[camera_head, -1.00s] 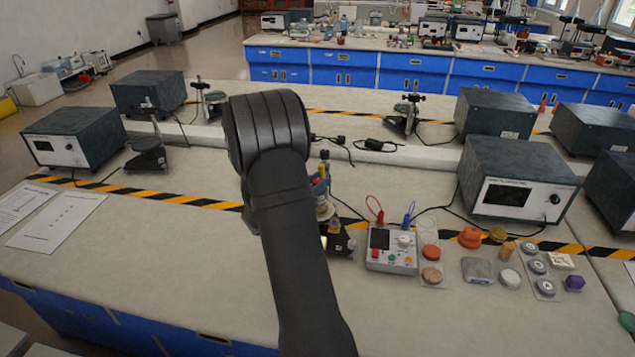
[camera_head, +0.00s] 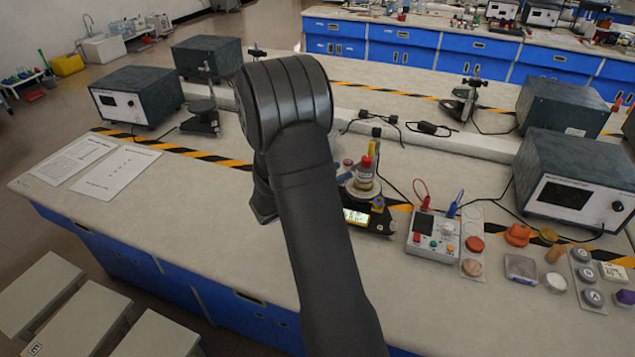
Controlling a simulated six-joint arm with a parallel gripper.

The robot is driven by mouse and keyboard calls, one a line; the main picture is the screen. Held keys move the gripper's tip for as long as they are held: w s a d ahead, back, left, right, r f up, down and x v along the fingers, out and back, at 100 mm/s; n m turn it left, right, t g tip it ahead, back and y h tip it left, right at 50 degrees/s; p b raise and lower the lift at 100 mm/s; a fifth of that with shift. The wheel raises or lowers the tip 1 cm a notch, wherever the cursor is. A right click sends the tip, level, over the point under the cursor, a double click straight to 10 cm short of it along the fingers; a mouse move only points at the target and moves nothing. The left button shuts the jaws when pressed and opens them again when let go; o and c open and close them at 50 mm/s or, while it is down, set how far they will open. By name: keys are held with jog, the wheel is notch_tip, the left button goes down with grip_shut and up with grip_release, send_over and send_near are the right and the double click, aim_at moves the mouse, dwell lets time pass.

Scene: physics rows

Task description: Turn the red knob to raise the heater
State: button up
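A small red knob-like part (camera_head: 366,161) shows on top of a small apparatus just right of my arm. I cannot tell for certain that it is the red knob of the task. Below it is a round, pale vessel-like part (camera_head: 362,186), above a dark base with a lit yellow display (camera_head: 356,216). Which part is the heater is unclear. My dark arm rises from the bottom middle and bends at a large rounded joint. It hides the apparatus's left side. My gripper does not show, so its opening and distance from the knob cannot be seen.
A grey control box (camera_head: 432,238) with red and blue leads stands right of the apparatus. Discs and small parts lie further right. Dark instrument boxes (camera_head: 137,96) (camera_head: 573,181) stand on both sides. Papers (camera_head: 117,173) lie left. The bench front left of my arm is clear.

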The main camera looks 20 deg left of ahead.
aim_at(363, 160)
jog(key=v, duration=0.6)
jog(key=shift+s+a, duration=0.15)
jog(key=shift+s, duration=0.15)
jog(key=x, duration=1.7)
jog(key=shift+w, duration=0.25)
